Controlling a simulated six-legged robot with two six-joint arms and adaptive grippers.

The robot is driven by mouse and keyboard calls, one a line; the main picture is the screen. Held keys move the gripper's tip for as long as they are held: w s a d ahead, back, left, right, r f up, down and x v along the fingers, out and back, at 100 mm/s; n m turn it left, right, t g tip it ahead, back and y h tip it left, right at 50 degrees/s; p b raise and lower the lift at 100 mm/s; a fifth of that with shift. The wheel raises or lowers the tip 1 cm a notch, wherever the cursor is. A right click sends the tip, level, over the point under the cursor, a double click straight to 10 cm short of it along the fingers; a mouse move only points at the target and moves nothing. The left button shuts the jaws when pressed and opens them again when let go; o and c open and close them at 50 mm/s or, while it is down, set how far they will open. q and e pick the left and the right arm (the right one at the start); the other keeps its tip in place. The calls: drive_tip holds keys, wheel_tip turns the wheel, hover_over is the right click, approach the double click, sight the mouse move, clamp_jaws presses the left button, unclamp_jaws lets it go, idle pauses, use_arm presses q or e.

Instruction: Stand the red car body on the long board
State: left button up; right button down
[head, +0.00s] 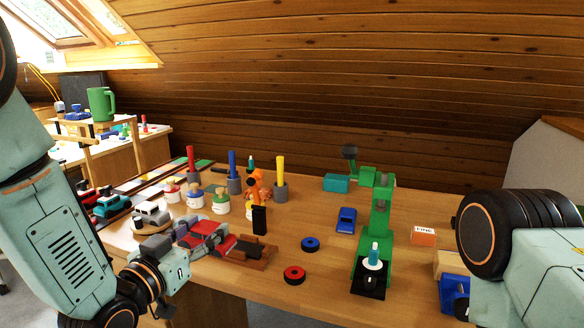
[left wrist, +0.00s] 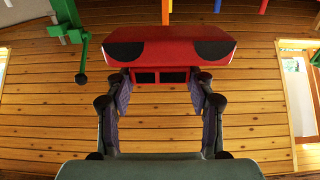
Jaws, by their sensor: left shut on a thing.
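The red car body (head: 224,246) is between the fingers of my left gripper (head: 212,238), low over the near left part of the bench. In the left wrist view the red car body (left wrist: 165,46) spans across the fingertips of the left gripper (left wrist: 160,77), with two dark arches on its side. A brown wooden piece (head: 256,261) lies right beside the body; I cannot tell whether they touch. A long strip with coloured sections, seemingly the long board (head: 148,188), runs along the bench's left back side. My right gripper is out of view.
Several paint pots (head: 220,203) and brush holders (head: 280,190) stand behind. A green press (head: 379,225), blue ring (head: 310,244) and red ring (head: 294,275) are to the right. Bench is clear around the rings.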

sight(202, 234)
use_arm(q)
drive_tip(key=shift+s, duration=0.2)
drive_tip(key=shift+s+a+r, duration=0.15)
drive_tip(key=shift+s+r, duration=0.05)
drive_tip(key=shift+s, duration=0.1)
drive_tip(key=shift+s+d+r+m+g+h, duration=0.2)
drive_tip(key=shift+s+d+r+m+h, duration=0.15)
drive_tip(key=shift+s, duration=0.2)
drive_tip(key=shift+s+d+r+m+g+h, duration=0.2)
drive_tip(key=shift+s+d+m+h, duration=0.1)
drive_tip(key=shift+s+h, duration=0.2)
drive_tip(key=s+a+f, duration=0.3)
drive_tip(key=s+f, duration=0.9)
drive_tip(key=f, duration=0.2)
drive_tip(key=shift+s+h, duration=0.15)
drive_tip(key=shift+h, duration=0.3)
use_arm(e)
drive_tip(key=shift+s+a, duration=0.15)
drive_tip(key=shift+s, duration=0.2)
use_arm(q)
drive_tip(key=shift+r+m, duration=0.1)
drive_tip(key=shift+m, duration=0.15)
